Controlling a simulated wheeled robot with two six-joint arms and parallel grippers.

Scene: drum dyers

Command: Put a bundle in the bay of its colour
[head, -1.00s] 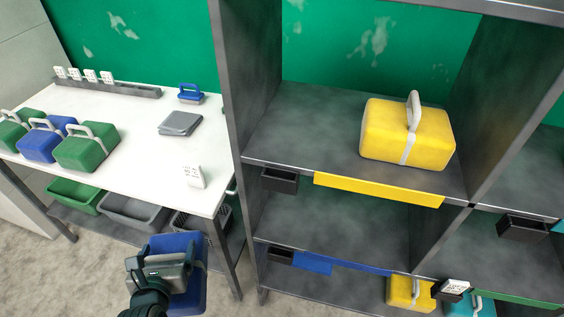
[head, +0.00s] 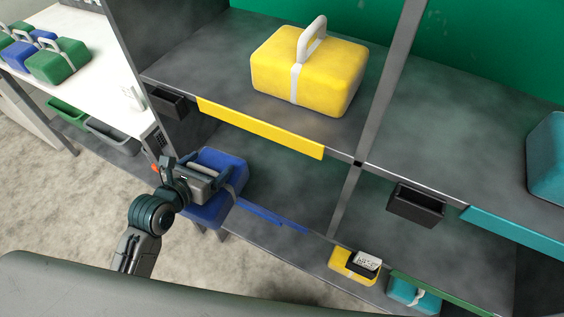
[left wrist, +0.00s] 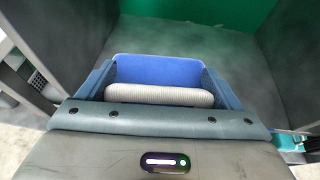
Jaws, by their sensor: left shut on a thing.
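My left gripper (head: 204,173) is shut on the pale handle of a blue bundle (head: 222,168). The bundle is held at the left opening of the lower shelf bay with the blue label strip (head: 258,212). In the left wrist view the handle (left wrist: 160,97) lies across between the fingers, with the blue bundle (left wrist: 160,70) behind it and the grey bay beyond. I cannot tell whether the bundle touches the shelf. A yellow bundle (head: 308,70) stands in the upper bay above the yellow strip (head: 258,127). My right gripper is not in view.
The white table (head: 85,75) at the left holds several green and blue bundles. A teal strip (head: 515,232) and a teal bundle (head: 548,160) are at the right. Black boxes (head: 416,204) hang on shelf edges.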

